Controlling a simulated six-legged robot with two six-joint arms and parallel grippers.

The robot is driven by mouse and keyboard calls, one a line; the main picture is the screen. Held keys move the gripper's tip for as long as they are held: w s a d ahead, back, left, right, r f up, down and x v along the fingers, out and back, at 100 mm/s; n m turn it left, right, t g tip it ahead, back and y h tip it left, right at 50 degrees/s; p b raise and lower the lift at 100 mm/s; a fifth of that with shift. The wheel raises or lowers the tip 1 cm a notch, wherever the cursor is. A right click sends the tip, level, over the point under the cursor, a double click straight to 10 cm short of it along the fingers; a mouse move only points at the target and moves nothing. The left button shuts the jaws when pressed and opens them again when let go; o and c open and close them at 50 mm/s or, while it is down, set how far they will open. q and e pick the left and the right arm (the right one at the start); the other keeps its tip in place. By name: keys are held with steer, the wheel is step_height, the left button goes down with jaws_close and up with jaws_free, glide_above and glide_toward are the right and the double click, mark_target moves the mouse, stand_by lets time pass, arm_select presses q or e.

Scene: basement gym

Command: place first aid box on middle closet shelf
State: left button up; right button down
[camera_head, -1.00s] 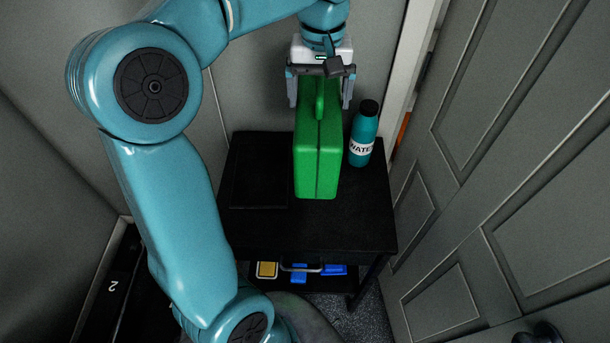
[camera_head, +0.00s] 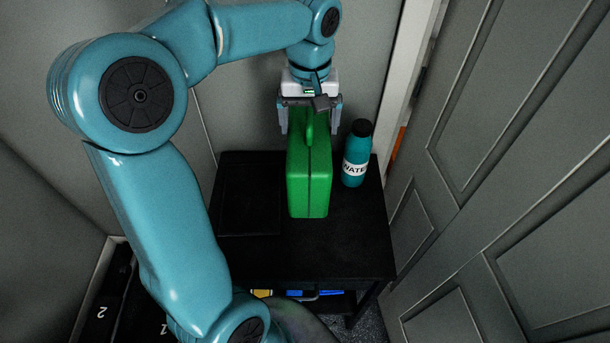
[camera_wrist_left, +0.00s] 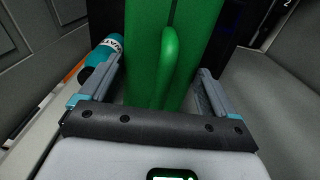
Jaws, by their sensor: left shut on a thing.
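The first aid box is a green case (camera_head: 309,180) with a handle on top, upright at the black shelf unit's top surface (camera_head: 300,255). I cannot tell whether its base touches that surface. My left gripper (camera_head: 310,118) is at the upper end of the box, with one finger on each side, shut on it. In the left wrist view the green box (camera_wrist_left: 140,50) and its handle lie between the two fingers (camera_wrist_left: 160,90). A closet with a middle shelf cannot be made out with certainty. My right gripper is not in view.
A teal water bottle (camera_head: 357,155) stands close to the right of the box. Yellow and blue items (camera_head: 300,293) sit on a lower level of the black unit. A grey panelled door (camera_head: 500,170) is at the right. The front of the black top is bare.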

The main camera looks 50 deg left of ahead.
arm_select(q)
step_height(320, 180, down, 10)
steer(key=shift+s+r, duration=0.1)
steer(key=shift+f, duration=0.35)
step_height(320, 180, down, 4)
steer(key=shift+f, duration=0.1)
steer(key=shift+w, duration=0.2)
steer(key=shift+s+f, duration=0.1)
steer(key=o, duration=1.7)
steer(key=shift+o, duration=0.2)
steer(key=shift+f, duration=0.1)
